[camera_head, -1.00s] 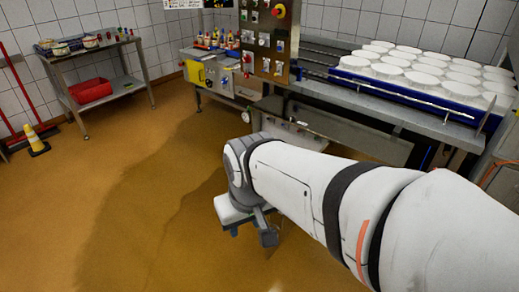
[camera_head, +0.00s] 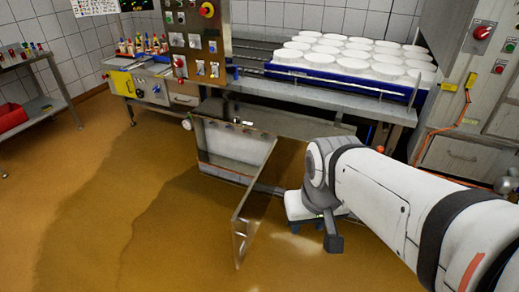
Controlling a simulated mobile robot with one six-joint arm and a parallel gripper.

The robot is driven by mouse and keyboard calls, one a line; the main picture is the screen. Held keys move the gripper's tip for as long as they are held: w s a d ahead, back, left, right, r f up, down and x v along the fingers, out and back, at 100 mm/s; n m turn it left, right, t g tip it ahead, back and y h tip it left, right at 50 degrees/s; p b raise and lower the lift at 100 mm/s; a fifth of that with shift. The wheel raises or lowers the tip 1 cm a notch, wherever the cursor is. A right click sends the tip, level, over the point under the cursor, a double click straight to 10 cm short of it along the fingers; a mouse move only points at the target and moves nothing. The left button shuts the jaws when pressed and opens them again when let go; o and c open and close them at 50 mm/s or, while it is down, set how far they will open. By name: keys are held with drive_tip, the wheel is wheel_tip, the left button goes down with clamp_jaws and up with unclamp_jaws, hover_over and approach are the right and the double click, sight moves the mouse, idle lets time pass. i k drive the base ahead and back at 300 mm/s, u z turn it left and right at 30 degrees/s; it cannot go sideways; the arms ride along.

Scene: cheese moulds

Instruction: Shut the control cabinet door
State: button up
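A low steel cabinet (camera_head: 225,140) stands under the upright control panel (camera_head: 196,45), in front of the table. A thin steel door panel (camera_head: 252,205) stands open at its right side and juts out over the floor towards me. I take this to be the control cabinet door. My gripper (camera_head: 318,228) is low over the floor, to the right of the door and apart from it in the picture. My arm hides part of the area behind it. The fingers are too unclear to show whether they are open or shut.
A table with a blue tray (camera_head: 350,82) of white cheese moulds (camera_head: 340,55) stands behind. A grey cabinet (camera_head: 455,155) with a red switch is at the right. A trolley (camera_head: 40,100) with a red bin (camera_head: 12,117) is at the left. The floor left of the door is clear.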

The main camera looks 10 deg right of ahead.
sight(245, 221)
drive_tip(key=u, duration=0.05)
drive_tip(key=i, duration=1)
drive_tip(key=z, duration=0.1)
drive_tip(key=k, duration=1.1)
drive_tip(key=u, duration=0.45)
drive_tip(key=i, duration=0.65)
drive_tip(key=z, duration=0.2)
